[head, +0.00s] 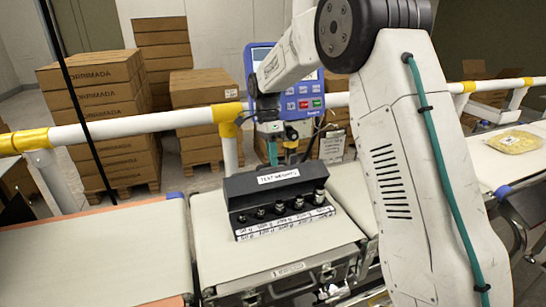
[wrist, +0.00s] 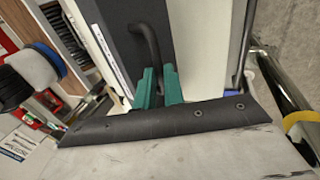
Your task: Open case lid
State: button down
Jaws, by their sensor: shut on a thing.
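The black test-weight case (head: 240,221) sits on the light belt in the head view. In the wrist view, the teal fingers of my gripper (wrist: 160,72) are shut on a bent black handle (wrist: 146,35) beside a dark panel. How the handle joins the lid is not clear.
A blue control display (head: 260,55) stands behind the case. A white guard rail (head: 180,119) crosses behind the belt. An orange-edged belt (head: 100,245) is on the left, and a yellow packet (head: 515,142) lies on the right belt. Stacked cartons (head: 100,98) stand beyond.

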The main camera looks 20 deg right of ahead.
jog(key=shift+w+f, duration=0.15)
jog(key=shift+w, duration=0.2)
dwell(0.3)
jog(key=c, duration=1.5)
grip_release()
jog(key=shift+w, duration=0.1)
jog(key=v, duration=0.7)
jog(key=shift+w+r, duration=0.1)
jog(key=shift+r, duration=0.25)
jog(key=shift+r, duration=0.1)
